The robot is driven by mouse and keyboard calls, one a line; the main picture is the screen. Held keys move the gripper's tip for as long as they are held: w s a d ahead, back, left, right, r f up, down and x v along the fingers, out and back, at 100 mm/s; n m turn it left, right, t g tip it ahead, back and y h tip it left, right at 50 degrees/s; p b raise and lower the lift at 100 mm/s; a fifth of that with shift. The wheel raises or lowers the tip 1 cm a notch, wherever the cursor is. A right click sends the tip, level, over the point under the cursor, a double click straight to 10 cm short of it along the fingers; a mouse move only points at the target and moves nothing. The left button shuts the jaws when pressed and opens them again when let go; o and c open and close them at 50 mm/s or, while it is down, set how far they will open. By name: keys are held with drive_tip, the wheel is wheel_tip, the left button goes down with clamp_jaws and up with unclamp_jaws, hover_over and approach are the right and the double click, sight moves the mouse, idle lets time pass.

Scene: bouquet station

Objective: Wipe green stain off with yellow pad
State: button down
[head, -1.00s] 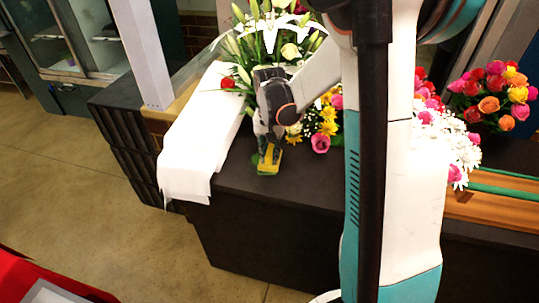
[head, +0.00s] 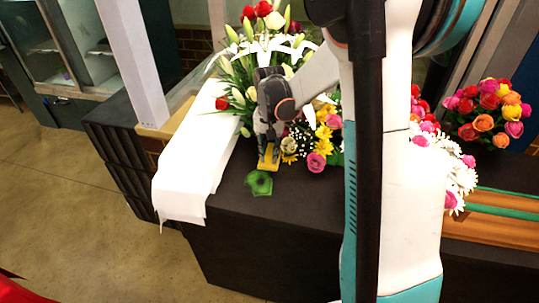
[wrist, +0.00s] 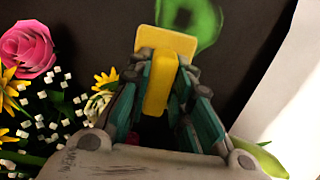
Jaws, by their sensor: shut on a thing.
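The green stain (head: 259,183) lies on the dark counter top (head: 300,208), just in front of my gripper in the head view. It also shows in the wrist view (wrist: 206,22) at the top, partly covered by the yellow pad. The yellow pad (head: 268,157) has a flat plate and an upright grip. In the wrist view the pad (wrist: 160,80) sits between my fingers. My gripper (wrist: 160,85) is shut on the pad's grip.
A white cloth (head: 187,183) hangs over the counter's left end. Lilies and other flowers (head: 265,55) stand behind my gripper. Yellow and pink flowers (head: 318,150) are close on its right. Ribboned wooden boards (head: 505,212) lie at the far right. The counter's front is clear.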

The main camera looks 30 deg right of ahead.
sight(269, 151)
drive_tip(key=shift+s+r+p, duration=0.1)
drive_tip(key=shift+r+p, duration=1)
drive_tip(key=shift+r, duration=0.85)
drive_tip(key=shift+a, duration=0.15)
